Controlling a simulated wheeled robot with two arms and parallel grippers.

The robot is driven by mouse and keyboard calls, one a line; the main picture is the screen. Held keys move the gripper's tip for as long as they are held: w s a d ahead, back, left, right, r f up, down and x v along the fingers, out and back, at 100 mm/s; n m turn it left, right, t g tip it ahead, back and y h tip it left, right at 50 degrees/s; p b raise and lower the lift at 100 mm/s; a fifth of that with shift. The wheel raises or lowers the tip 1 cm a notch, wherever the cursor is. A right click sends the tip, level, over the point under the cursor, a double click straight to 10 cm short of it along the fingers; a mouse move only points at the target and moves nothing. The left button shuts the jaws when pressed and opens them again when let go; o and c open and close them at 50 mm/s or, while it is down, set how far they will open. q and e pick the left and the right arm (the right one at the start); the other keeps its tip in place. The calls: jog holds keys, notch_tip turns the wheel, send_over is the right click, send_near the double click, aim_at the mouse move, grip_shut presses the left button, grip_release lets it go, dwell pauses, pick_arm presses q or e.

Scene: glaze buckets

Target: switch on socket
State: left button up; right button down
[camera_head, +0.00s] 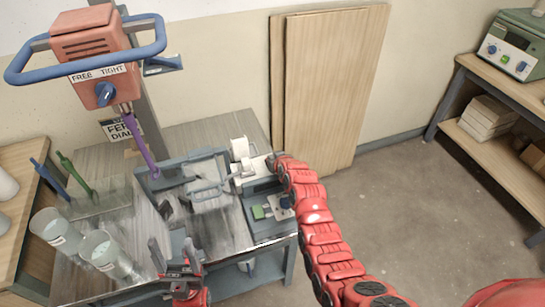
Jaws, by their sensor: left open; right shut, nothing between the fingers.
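A grey socket box (262,227) sits at the right front of the metal-topped table. A green switch (258,212) and a dark blue round part (285,202) show on its top; I cannot tell the switch's position. My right gripper (271,164) is shut and empty at the end of the red arm, behind the box and apart from the green switch. Its fingertips are small and partly hidden. My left gripper (175,257) is open and empty low in front of the table, left of the box.
An orange mixer head (90,40) with a blue guard stands over the table. A grey clamp frame (187,162) and a white cylinder (240,150) occupy the table middle. Wooden boards (325,90) lean behind; the right floor is clear.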

jog(key=shift+w+a+g, duration=0.1)
jog(key=shift+w+g, duration=0.2)
jog(key=shift+g, duration=0.1)
jog(key=shift+s+f, duration=0.1)
jog(key=shift+f, duration=0.2)
jog(key=shift+w+a+r+b, duration=0.15)
jog(key=shift+w+a+b, duration=0.05)
jog(key=shift+w+b, duration=0.7)
jog(key=shift+s, duration=0.1)
jog(key=shift+r, duration=0.2)
